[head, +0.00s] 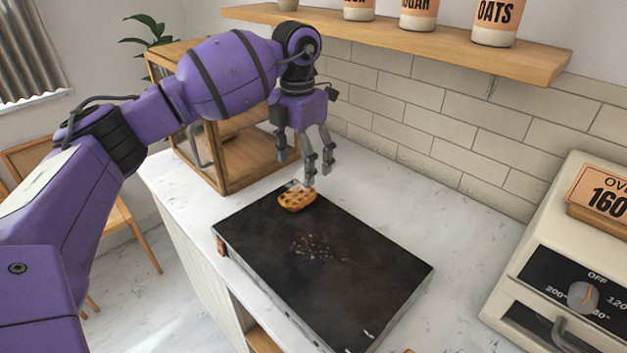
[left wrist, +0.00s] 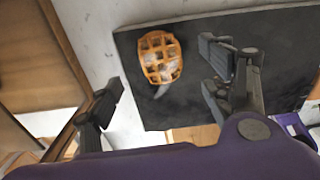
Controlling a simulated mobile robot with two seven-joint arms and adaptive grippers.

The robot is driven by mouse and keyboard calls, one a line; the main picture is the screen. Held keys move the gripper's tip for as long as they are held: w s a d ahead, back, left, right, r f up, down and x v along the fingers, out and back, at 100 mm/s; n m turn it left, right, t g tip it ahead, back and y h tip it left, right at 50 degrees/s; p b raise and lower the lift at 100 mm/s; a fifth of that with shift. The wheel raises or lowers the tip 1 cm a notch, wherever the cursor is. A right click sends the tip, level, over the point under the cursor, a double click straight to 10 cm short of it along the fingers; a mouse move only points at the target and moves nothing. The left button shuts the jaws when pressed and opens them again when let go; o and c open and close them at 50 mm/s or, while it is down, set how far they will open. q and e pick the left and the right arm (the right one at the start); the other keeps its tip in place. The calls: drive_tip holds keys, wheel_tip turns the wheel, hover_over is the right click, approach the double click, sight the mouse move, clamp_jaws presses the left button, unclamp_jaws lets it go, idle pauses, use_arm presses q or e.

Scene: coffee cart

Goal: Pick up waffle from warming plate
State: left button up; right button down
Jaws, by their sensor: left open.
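A golden-brown waffle (head: 297,196) with a pale patch on top lies at the far left corner of the black warming plate (head: 375,260). In the left wrist view the waffle (left wrist: 161,58) lies beyond the fingertips, between their lines, near the edge of the plate (left wrist: 275,35). My left gripper (head: 318,180) points down above the plate's far corner, just right of the waffle in the head view. Its fingers are apart and nothing is between them; they show in the left wrist view (left wrist: 165,70). My right gripper is in neither view.
A wooden open-fronted case (head: 215,165) stands close behind the left arm. An oven (head: 570,270) stands at the right. A wooden shelf (head: 400,38) with canisters hangs above. The white counter (head: 400,190) behind the plate is clear.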

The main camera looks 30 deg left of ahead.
sight(298, 193)
use_arm(q)
drive_tip(key=shift+s+f, duration=0.6)
drive_tip(key=shift+f, duration=0.55)
wheel_tip(298, 193, down, 4)
drive_tip(key=shift+w+a+f+p, duration=0.15)
drive_tip(key=shift+f+p, duration=0.1)
drive_tip(key=shift+p, duration=0.2)
drive_tip(key=shift+f, duration=0.2)
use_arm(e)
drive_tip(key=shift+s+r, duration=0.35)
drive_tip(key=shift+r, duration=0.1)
use_arm(q)
drive_tip(key=c, duration=1.1)
drive_tip(key=shift+c, duration=0.6)
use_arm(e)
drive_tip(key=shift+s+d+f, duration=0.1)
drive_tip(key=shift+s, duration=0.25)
use_arm(q)
drive_tip(key=shift+r, duration=0.15)
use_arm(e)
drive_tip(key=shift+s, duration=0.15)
